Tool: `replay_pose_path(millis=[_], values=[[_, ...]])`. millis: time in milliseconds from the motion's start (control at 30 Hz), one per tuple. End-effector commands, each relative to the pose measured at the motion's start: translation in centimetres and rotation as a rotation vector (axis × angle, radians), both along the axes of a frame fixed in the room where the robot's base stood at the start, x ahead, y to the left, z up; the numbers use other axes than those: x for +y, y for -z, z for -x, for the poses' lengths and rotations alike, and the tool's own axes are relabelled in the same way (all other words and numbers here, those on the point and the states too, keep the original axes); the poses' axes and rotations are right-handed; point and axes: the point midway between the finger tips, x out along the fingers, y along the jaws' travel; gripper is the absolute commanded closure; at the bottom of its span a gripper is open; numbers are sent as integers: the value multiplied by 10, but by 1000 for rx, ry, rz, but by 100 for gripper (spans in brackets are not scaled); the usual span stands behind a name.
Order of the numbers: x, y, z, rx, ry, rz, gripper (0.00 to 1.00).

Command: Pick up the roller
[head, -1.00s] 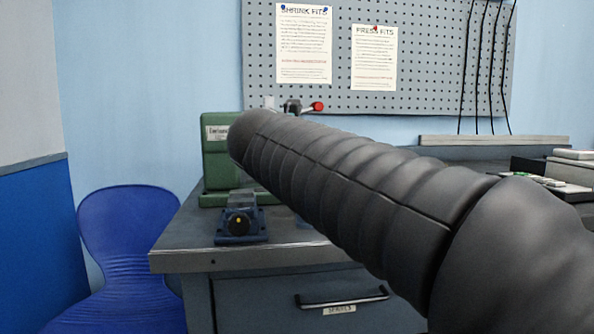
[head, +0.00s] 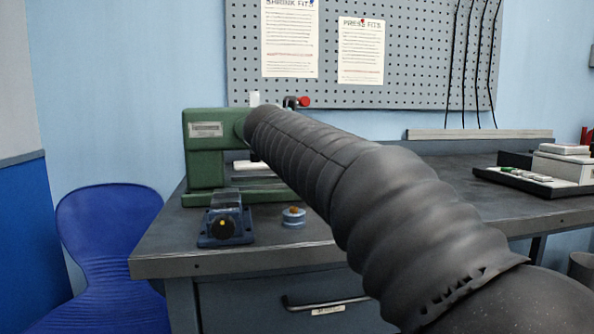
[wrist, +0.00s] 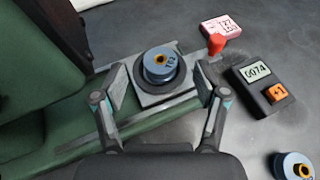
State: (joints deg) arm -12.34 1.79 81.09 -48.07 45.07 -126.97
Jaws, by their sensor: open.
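A blue roller (wrist: 160,66) with a dark hole and yellow-orange centre sits upright on a square metal plate (wrist: 150,99) at the green press. My gripper (wrist: 162,78) is open in the wrist view, with one finger either side of the roller in the picture. No contact shows, and the gap in height is hard to tell. A second blue roller (wrist: 293,167) is cut off at the lower right corner. One blue roller (head: 293,216) stands on the bench in the head view. My arm hides the gripper and the roller on the plate there.
The green press (head: 204,160) stands at the back left of the bench (head: 200,255). A blue device (head: 226,222) sits in front of it.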

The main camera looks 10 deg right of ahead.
Motion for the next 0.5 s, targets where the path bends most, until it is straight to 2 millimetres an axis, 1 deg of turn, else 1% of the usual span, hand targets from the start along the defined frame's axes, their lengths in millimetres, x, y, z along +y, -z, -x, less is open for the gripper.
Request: replay_pose_path(millis=[100,233,367,500], values=[[-8,1,-18,2,2,0,28],[-13,9,-32,2,1,1,28],[-16,12,-39,1,0,0,28],[-16,12,-40,1,0,0,28]])
